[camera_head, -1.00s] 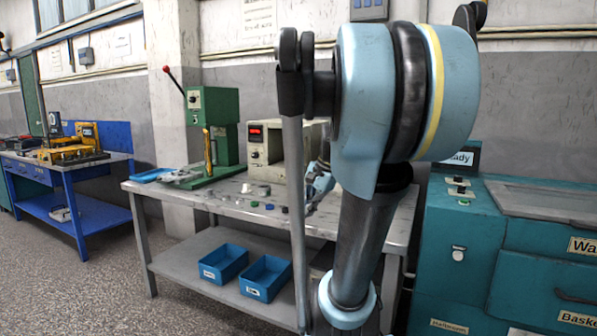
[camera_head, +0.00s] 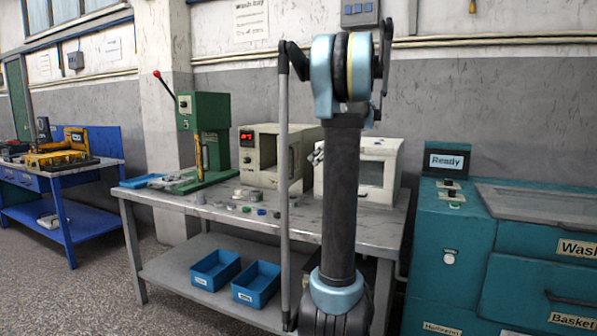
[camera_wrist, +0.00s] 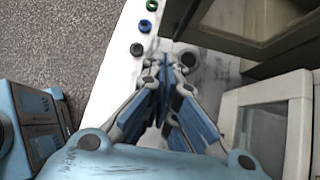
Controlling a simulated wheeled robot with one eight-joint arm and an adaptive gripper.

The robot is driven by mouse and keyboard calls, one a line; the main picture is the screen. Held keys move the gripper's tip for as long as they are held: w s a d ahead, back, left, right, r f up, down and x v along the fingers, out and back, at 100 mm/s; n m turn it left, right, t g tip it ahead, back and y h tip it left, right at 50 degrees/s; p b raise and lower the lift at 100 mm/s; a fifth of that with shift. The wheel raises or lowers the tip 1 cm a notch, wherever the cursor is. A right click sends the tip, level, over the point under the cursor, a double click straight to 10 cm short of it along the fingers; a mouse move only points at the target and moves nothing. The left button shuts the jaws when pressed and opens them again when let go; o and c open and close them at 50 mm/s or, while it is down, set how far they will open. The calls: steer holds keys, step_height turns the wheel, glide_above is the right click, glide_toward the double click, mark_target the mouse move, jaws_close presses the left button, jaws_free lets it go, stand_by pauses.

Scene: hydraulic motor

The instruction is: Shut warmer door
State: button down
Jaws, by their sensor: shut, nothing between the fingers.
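The warmer (camera_head: 259,173) is a beige box with a red display, standing on the grey bench. Its door (camera_head: 294,158) appears swung open, jutting out toward the bench's front, partly hidden behind my arm. In the wrist view, what looks like the framed door (camera_wrist: 246,22) crosses the top right. My gripper (camera_wrist: 175,62) is shut and empty, pointing at the bench top beside the door, in the space between it and the white cabinet. In the head view my gripper (camera_head: 316,155) is mostly hidden by my arm. I cannot tell whether it touches the door.
A white cabinet with a window (camera_head: 385,165) stands right of the warmer and shows close by in the wrist view (camera_wrist: 270,130). Small parts (camera_head: 261,212) lie along the bench front. A green press (camera_head: 205,135) stands left; a teal washer (camera_head: 450,255) stands right.

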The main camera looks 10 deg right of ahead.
glide_toward(282, 181)
step_height(282, 181, down, 3)
steer(key=shift+w+a, duration=0.45)
steer(key=shift+a, duration=0.25)
steer(key=shift+w+a, duration=0.45)
steer(key=shift+a, duration=0.2)
